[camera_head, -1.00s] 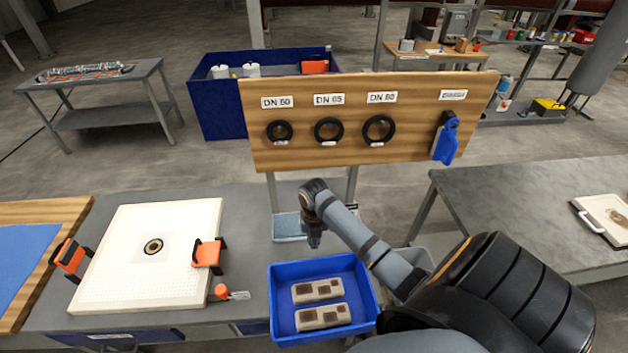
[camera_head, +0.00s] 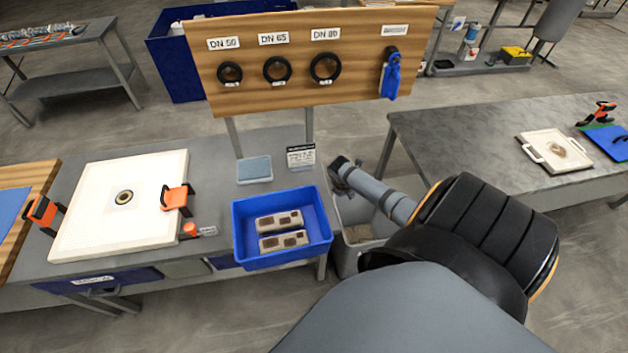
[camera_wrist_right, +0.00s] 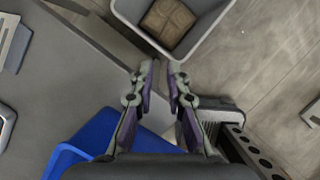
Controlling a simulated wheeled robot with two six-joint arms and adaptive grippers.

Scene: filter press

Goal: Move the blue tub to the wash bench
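The blue tub (camera_head: 240,232) sits on the grey bench left of my right arm, with two beige blocks (camera_head: 282,232) with dark patches inside. Part of the tub also shows at the lower left of the right wrist view (camera_wrist_right: 85,143). My right gripper (camera_wrist_right: 161,68) has a narrow gap between its fingertips and nothing between them. It hangs beside the tub, near the bench edge and apart from the tub. In the head view its fingers cannot be made out. My left gripper is out of view. No visible label identifies the wash bench.
A grey bin (camera_head: 345,258) with a brown block stands right of the tub. A board with black rings (camera_head: 300,70) rises behind. A white plate with orange clamps (camera_head: 90,215) lies left. A separate grey table (camera_head: 450,135) at right holds a white plate (camera_head: 553,150).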

